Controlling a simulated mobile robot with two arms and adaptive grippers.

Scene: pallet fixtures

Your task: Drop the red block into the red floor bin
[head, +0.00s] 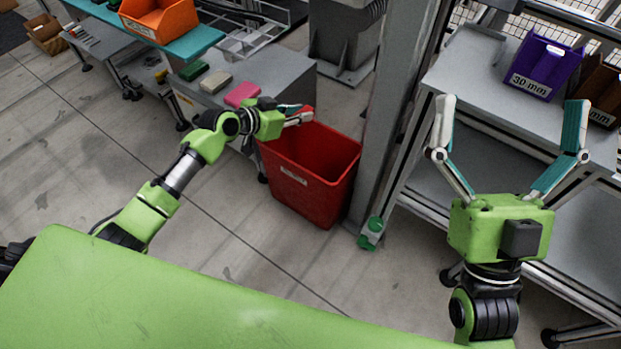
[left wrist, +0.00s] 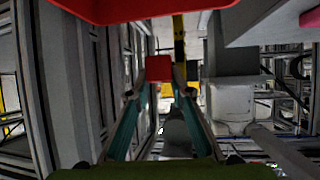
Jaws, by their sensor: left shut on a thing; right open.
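The red block (left wrist: 158,68) is pinched between the two fingertips of my left gripper (left wrist: 160,85) in the left wrist view. In the head view, my left gripper (head: 296,112) reaches over the far left rim of the red floor bin (head: 318,194); the block is hard to tell from the red bin there. The bin stands upright on the floor, and its red edge also shows at the top of the left wrist view (left wrist: 130,8). My right gripper (head: 511,110) is wide open and empty, in front of the right shelf.
A pink block (head: 242,94), a beige block (head: 215,82) and a green block (head: 194,71) lie on a grey table left of the bin. A grey post (head: 392,110) stands right of the bin. The right shelf holds a purple bin (head: 541,65).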

